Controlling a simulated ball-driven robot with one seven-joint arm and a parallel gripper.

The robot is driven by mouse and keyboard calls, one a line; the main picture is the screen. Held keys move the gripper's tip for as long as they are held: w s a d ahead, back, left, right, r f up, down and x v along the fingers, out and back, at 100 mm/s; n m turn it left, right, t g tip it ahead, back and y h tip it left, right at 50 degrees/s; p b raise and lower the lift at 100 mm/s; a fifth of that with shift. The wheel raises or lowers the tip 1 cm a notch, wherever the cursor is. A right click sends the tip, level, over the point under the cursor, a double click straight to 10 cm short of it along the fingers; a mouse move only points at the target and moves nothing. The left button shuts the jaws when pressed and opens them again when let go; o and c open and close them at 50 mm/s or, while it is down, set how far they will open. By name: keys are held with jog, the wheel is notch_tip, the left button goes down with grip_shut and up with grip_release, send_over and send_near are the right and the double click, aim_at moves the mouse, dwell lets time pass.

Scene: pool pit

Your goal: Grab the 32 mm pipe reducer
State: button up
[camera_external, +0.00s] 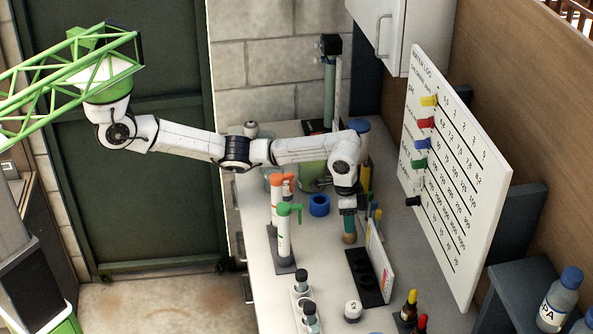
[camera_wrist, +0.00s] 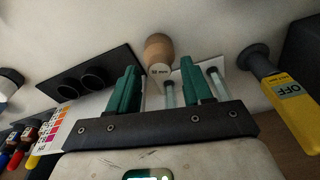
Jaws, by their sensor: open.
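The pipe reducer is a tan, rounded piece with a small "mm" label, standing on the pale counter; its first digits are hard to read. In the wrist view the reducer (camera_wrist: 158,48) lies just beyond and between my fingertips. In the external view the reducer (camera_external: 349,239) shows as a brown piece below my gripper (camera_external: 349,224), its top partly covered by the fingers. My gripper also shows in the wrist view (camera_wrist: 160,68), its two green fingers apart with nothing gripped. I cannot tell whether a finger touches the reducer.
A black rack with round holes (camera_external: 362,265) and a white colour chart (camera_external: 379,258) stand close by. A blue ring (camera_external: 319,205) and a green-capped tube (camera_external: 284,235) are to the left. A yellow "OFF" tester (camera_wrist: 288,103) lies right of my fingers.

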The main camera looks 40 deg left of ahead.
jog(key=shift+w+d+f+p, duration=0.1)
jog(key=shift+d+f+p, duration=0.05)
jog(key=shift+f, duration=0.75)
jog(key=shift+w+d+f+p, duration=0.1)
jog(key=shift+f+p, duration=0.05)
jog(key=shift+f, duration=0.7)
jog(key=shift+d+f+p, duration=0.15)
jog(key=shift+f, duration=0.75)
jog(key=shift+c, duration=0.2)
jog(key=c, duration=0.7)
